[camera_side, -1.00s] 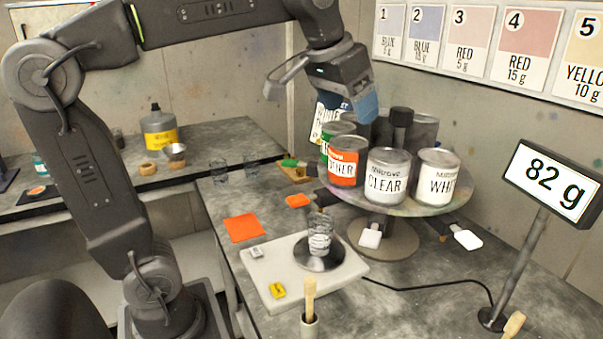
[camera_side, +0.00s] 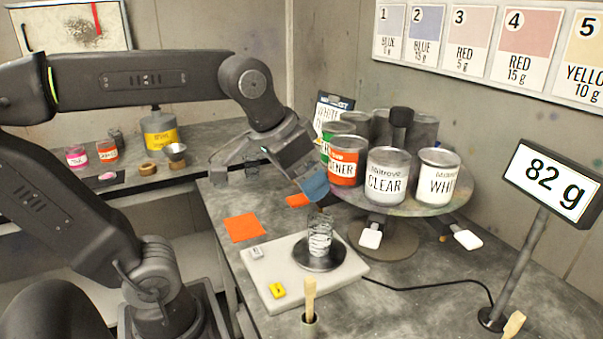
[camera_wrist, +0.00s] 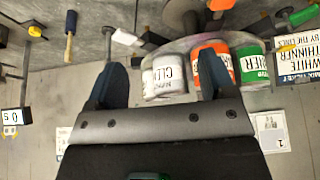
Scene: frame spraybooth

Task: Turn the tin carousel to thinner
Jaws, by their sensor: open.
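The tin carousel (camera_side: 440,207) is a round turntable on a stand at the right of the bench. Several tins stand on it: CLEAR (camera_side: 387,180) at the front, a white-labelled WHI... tin (camera_side: 438,178) to its right, an orange-labelled tin (camera_side: 343,168) to its left and a green-labelled tin (camera_side: 326,150) behind that. The orange and green labels are partly cut off; I cannot tell which reads thinner. Dark tins stand behind. My gripper (camera_side: 316,190) is open and empty, just left of the carousel's edge. In the wrist view the orange tin (camera_wrist: 212,48) shows beyond its fingers.
A scale (camera_side: 265,270) with a glass jar (camera_side: 320,235) stands in front of the carousel. A display (camera_side: 553,182) reading 82 g stands at right. White-ended handles (camera_side: 370,238) stick out below the carousel. A brush in a holder (camera_side: 310,300) stands at the front.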

